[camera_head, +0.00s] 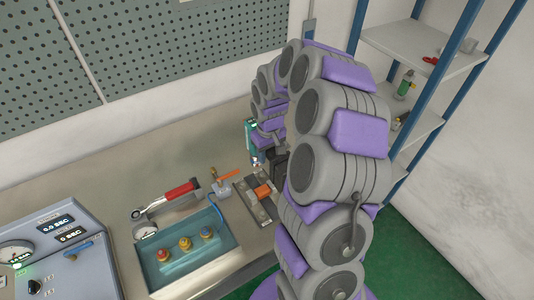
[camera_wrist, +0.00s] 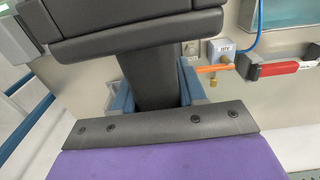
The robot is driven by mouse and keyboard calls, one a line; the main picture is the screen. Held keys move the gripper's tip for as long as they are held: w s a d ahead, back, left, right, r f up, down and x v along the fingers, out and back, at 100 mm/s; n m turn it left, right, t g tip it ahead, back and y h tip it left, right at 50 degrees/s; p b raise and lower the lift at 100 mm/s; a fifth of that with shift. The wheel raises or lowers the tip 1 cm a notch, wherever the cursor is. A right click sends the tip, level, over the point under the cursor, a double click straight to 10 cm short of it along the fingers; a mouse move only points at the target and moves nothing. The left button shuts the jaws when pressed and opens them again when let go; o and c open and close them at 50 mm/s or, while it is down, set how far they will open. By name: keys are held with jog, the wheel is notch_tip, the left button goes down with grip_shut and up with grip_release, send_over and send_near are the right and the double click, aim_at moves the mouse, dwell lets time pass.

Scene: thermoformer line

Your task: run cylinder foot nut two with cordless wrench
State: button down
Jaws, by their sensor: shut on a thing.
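The cordless wrench shows in the head view as a teal body (camera_head: 251,133) with its nose pointing down. In the wrist view its dark grip (camera_wrist: 152,82) and wide black base (camera_wrist: 130,32) fill the upper middle. My gripper (camera_wrist: 155,95) is shut on the grip, with a blue-grey finger on each side. In the head view my arm hides most of the gripper. The wrench nose is over the bench, just behind a dark metal fixture (camera_head: 245,190) with an orange block (camera_head: 263,191). I cannot make out the foot nuts or whether the nose touches one.
A red-handled torque wrench (camera_head: 176,193) lies left of the fixture. A valve with an orange lever (camera_head: 228,174) stands between them. A gauge console (camera_head: 58,250) is at left, shelves (camera_head: 425,50) at right.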

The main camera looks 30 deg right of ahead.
notch_tip(320, 180, down, 6)
jog(key=d+b, duration=0.2)
jog(key=shift+f, duration=0.25)
dwell(3.5)
